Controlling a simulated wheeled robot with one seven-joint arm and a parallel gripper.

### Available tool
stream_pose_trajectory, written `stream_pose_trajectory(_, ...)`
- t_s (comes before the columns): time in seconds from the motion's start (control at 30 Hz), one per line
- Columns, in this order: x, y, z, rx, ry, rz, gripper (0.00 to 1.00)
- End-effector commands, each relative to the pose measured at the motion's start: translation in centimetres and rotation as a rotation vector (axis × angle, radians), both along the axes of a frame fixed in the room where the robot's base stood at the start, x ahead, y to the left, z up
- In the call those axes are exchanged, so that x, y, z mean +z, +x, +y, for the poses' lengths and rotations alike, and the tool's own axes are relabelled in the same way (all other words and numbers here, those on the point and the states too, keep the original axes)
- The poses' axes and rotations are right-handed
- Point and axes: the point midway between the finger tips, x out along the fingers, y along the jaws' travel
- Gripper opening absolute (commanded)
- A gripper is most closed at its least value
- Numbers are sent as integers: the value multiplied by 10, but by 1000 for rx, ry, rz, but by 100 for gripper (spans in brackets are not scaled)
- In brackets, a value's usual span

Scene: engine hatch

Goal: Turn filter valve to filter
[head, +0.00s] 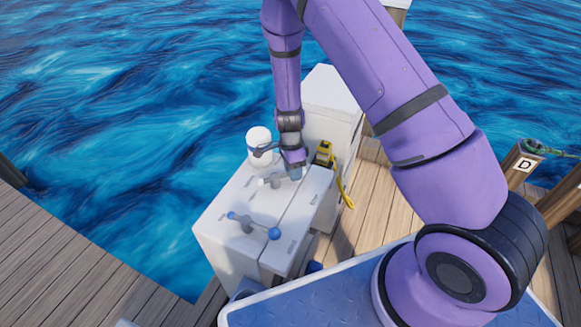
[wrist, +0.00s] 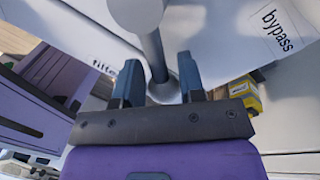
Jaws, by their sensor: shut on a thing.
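The filter valve's pale lever (head: 268,182) is on top of the white cabinet (head: 225,215) in the head view. In the wrist view its grey rod (wrist: 153,52) runs between my fingers, with a pale rounded end (wrist: 137,12) at the top edge. My gripper (head: 294,173) is low over the cabinet top at the lever. A partly hidden "filter" label (wrist: 103,68) is left of the rod; a "bypass" label (wrist: 280,30) is at right.
A white round-topped canister (head: 258,143) is behind left. A yellow object (head: 324,153) with a hanging yellow strap is right of my gripper. Wooden dock and water surround the cabinet.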

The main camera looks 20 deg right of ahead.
Motion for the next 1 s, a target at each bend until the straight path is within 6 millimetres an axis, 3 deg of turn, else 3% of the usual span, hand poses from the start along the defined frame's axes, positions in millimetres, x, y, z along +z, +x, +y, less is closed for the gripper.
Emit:
stream_pose_trajectory(0.6, 0, -34, 8, -560, 1, 2, 0)
stream_pose_trajectory(1.0, 0, -44, 16, -766, 1, 2, 0)
